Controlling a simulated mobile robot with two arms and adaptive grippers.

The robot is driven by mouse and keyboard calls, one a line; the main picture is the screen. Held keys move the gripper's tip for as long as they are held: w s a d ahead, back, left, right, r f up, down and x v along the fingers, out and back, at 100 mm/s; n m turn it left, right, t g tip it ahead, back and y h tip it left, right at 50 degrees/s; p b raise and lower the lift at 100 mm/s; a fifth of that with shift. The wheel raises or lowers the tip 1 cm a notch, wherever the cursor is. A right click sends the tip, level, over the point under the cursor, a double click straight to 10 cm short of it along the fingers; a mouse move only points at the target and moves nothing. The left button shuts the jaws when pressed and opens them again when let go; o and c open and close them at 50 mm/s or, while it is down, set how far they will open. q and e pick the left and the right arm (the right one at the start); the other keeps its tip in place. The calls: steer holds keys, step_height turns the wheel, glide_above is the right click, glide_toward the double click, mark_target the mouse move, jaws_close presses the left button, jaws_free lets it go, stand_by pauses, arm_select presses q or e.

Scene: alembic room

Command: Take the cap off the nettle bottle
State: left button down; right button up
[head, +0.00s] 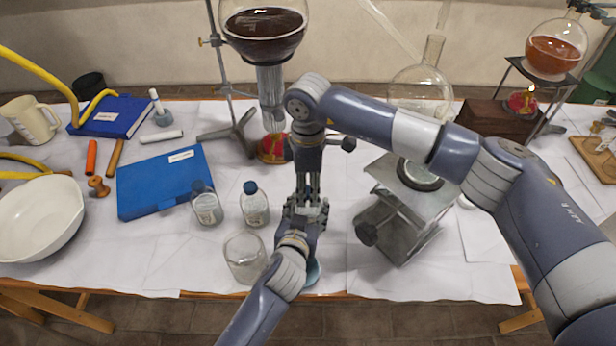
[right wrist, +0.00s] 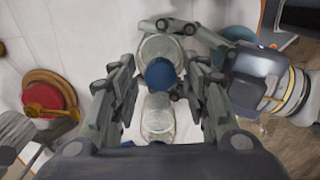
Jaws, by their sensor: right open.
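A clear bottle (right wrist: 153,48) with a dark blue cap (right wrist: 160,74) shows in the right wrist view; no label is readable. My right gripper (right wrist: 160,66) is open above it, one finger on each side of the cap. My left gripper (right wrist: 184,57) reaches in from the right of that view, with its fingers closed around the glass below the cap. In the head view the left gripper (head: 305,222) and right gripper (head: 305,190) meet in line and hide this bottle. Another blue-capped bottle (head: 255,208) stands just left of them, with a further small bottle (head: 206,208) beside it.
An empty glass beaker (head: 245,258) stands close to my left wrist. A metal stand (head: 405,215) is close on the right. A burner with a red base (head: 272,148) stands behind, under a flask of dark liquid (head: 263,35). A blue book (head: 160,182) lies at left.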

steer(key=shift+c, duration=0.6)
jaws_close()
